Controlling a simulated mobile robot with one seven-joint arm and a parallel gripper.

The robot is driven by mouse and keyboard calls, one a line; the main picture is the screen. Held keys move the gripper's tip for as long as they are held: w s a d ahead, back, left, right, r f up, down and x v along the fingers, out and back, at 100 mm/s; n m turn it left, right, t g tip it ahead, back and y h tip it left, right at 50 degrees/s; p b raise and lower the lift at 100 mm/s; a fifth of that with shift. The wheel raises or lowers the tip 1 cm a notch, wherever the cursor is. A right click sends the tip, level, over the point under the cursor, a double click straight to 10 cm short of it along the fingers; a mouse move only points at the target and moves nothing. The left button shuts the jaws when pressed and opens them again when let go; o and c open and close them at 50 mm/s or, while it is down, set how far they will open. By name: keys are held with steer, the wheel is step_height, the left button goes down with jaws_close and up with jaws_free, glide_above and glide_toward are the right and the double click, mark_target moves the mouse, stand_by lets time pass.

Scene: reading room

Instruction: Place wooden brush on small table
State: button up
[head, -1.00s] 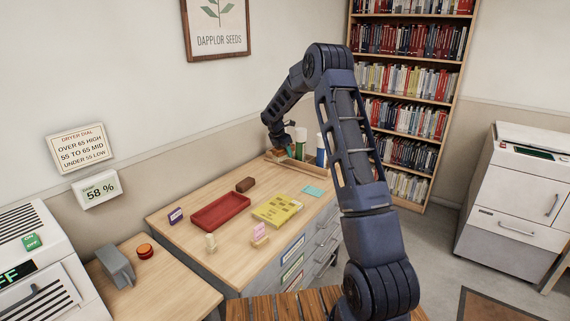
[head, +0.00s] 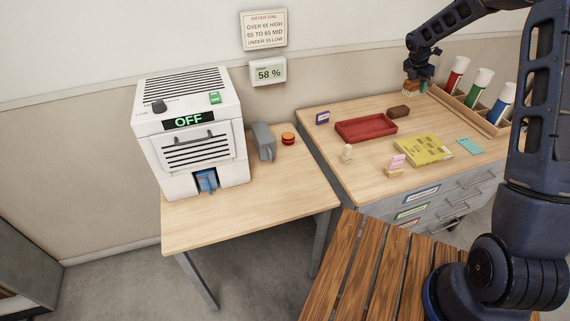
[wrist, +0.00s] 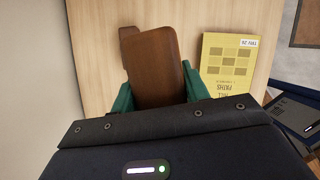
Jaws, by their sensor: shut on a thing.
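My gripper (head: 418,80) is at the far back edge of the desk, beside the bottle rack. In the wrist view its green fingers (wrist: 158,94) are shut on the brown wooden brush (wrist: 157,60). The brush also shows under the gripper in the head view (head: 411,89). I cannot tell whether it touches the desk top. A smaller light-wood table (head: 245,213) stands left of the desk.
The dryer (head: 193,131) fills the small table's back left. A grey device (head: 264,141) stands beside it.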

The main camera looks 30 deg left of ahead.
steer(key=s+a+f+n+y, duration=0.1)
steer(key=s+a+n, duration=0.3)
steer(key=s+a, duration=0.7)
steer(key=n+y, duration=0.5)
steer(key=n, duration=0.7)
glide_above(300, 182)
steer(key=s, duration=0.1)
step_height(300, 182, down, 4)
steer(key=shift+d+f, duration=0.15)
steer(key=shift+f, duration=3.15)
steer(key=shift+d+f, duration=0.2)
steer(key=shift+f, duration=3.1)
steer(key=shift+d+f, duration=0.15)
steer(key=shift+f, duration=3.15)
steer(key=shift+f, duration=0.15)
steer(key=o, duration=0.8)
steer(key=shift+o, duration=1.3)
